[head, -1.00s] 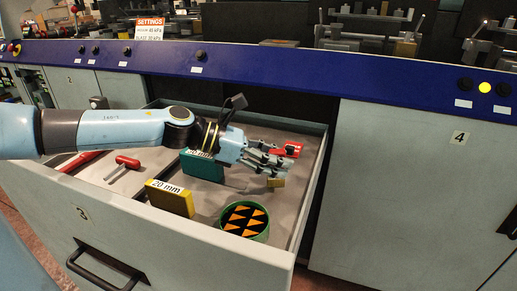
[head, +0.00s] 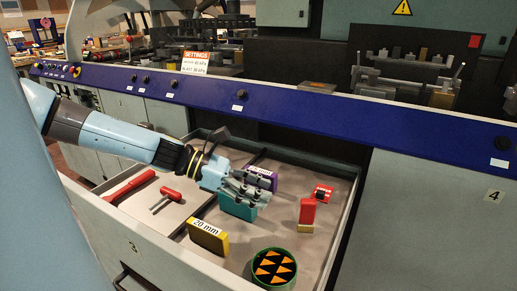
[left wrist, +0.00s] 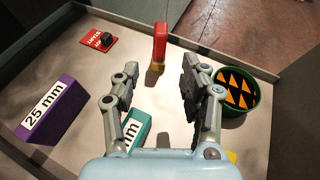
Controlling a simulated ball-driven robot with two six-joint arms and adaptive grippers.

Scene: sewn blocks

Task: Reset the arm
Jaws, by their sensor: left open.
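My left arm reaches from the left over an open drawer (head: 345,215). My left gripper (head: 262,184) is open and empty above the blocks; its two fingers stand apart in the left wrist view (left wrist: 157,85). A teal block (head: 238,208) is under the gripper, partly hidden. A purple 25 mm block (left wrist: 47,108) lies behind it and shows partly past the fingers in the head view (head: 262,178). A yellow 20 mm block (head: 208,238) stands nearer the drawer front. My right gripper is not in view.
A red-and-tan piece (head: 307,213) stands upright right of the gripper. A red card with a black item (head: 322,193) lies behind it. A green round tin with orange triangles (head: 273,268) is at the front right. Red-handled tools (head: 130,187) lie left. A blue panel edge (head: 270,106) runs behind.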

